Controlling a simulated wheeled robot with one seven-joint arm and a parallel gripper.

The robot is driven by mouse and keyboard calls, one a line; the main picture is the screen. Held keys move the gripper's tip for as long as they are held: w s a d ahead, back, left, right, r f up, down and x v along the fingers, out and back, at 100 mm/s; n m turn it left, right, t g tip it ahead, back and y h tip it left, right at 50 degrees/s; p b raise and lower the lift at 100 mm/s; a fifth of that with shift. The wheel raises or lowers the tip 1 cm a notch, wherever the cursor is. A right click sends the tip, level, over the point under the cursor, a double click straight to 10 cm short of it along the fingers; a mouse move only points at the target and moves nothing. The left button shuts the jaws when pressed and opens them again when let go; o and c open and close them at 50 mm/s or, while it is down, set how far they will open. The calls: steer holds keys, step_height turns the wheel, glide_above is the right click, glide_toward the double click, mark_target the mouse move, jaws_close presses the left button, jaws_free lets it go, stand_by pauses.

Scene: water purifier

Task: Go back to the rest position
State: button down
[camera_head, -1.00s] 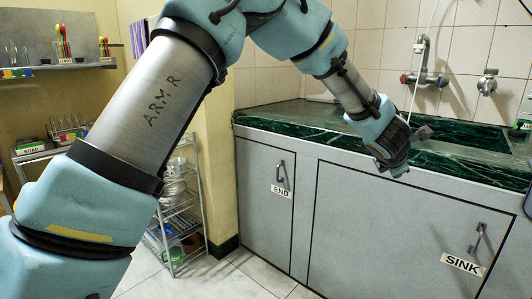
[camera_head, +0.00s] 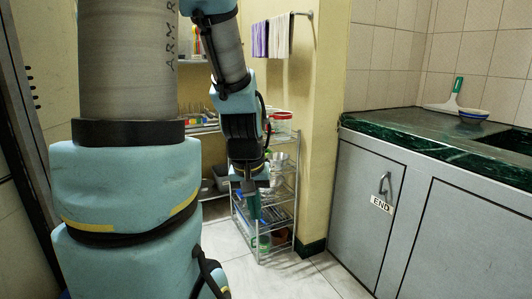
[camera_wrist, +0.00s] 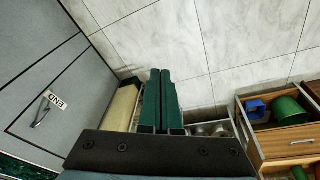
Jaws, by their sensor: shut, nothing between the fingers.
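My gripper (camera_head: 253,203) hangs pointing down in the head view, in front of the wire shelf rack and apart from the counter. In the wrist view its two green fingers (camera_wrist: 160,100) lie side by side, shut, with nothing between them. The tiled floor shows beyond the fingertips.
The metal rack (camera_head: 292,190) with pots and bowls stands behind my gripper, by the yellow wall edge. The green counter (camera_head: 400,138) with grey cabinets labelled END (camera_head: 381,204) is at the right. The floor (camera_head: 300,280) between is clear.

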steer(key=s+a+r+p, duration=0.1)
steer(key=s+a+p, duration=0.15)
steer(key=a, duration=0.25)
steer(key=w+p+v, duration=0.2)
steer(key=p+v, duration=0.7)
steer(key=v, duration=0.1)
steer(key=w+d+p+v, duration=0.1)
steer(key=p+v, duration=0.9)
steer(key=shift+d+r+m+g+y, duration=0.3)
steer(key=shift+d+r+m, duration=0.1)
steer(key=shift+d, duration=0.15)
steer(key=shift+w, duration=0.1)
